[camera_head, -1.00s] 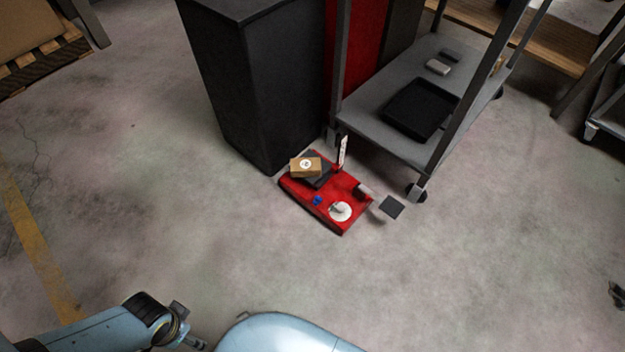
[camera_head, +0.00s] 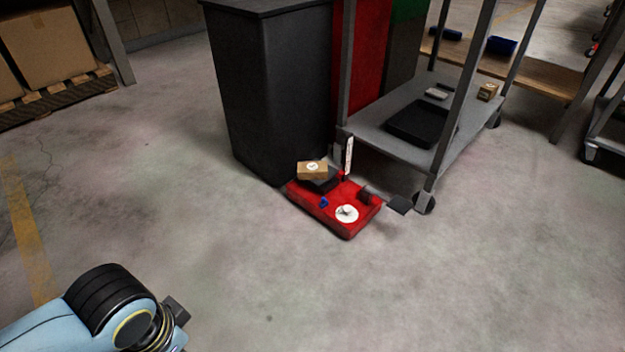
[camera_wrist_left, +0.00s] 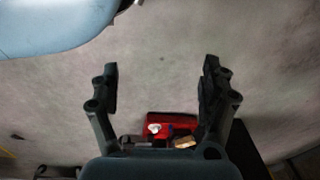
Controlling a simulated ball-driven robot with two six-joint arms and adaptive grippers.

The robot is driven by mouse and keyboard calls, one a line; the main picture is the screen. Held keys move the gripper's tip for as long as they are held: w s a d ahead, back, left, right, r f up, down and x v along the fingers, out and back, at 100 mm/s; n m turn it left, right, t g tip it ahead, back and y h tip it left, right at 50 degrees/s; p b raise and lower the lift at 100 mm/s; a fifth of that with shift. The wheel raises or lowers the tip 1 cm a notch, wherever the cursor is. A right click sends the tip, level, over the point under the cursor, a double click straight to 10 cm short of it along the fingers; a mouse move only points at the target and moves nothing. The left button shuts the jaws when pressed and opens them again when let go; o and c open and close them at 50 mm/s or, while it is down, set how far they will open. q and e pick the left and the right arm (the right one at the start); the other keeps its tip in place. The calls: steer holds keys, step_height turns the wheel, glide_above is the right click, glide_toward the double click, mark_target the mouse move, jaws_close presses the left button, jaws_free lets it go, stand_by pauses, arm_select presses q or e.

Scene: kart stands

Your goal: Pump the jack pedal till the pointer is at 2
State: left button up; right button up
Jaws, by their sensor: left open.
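The red jack (camera_head: 330,220) lies on the floor between the dark bin and the trolley. Its flat black pedal (camera_head: 398,204) sticks out at the right, near the trolley's front wheel. A white dial (camera_head: 346,214) and a blue knob (camera_head: 323,202) are on its top; the pointer reading is too small to make out. A white upright scale (camera_head: 349,155) stands at its back. A cardboard box (camera_head: 312,170) sits on its black plate. My left gripper (camera_wrist_left: 160,78) is open and empty, apart from the jack (camera_wrist_left: 170,120), which shows beyond it in the left wrist view.
The dark bin (camera_head: 270,90) stands close behind the jack at left. The grey trolley (camera_head: 385,135) stands behind at right, with a black tray (camera_head: 422,123) on its shelf. The floor in front of the jack is clear. Boxes on a pallet (camera_head: 55,103) stand far left.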

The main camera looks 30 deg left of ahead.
arm_select(q)
steer(key=shift+c, duration=0.2)
jaws_close()
stand_by(0.5)
steer(key=shift+w, duration=0.1)
stand_by(1.0)
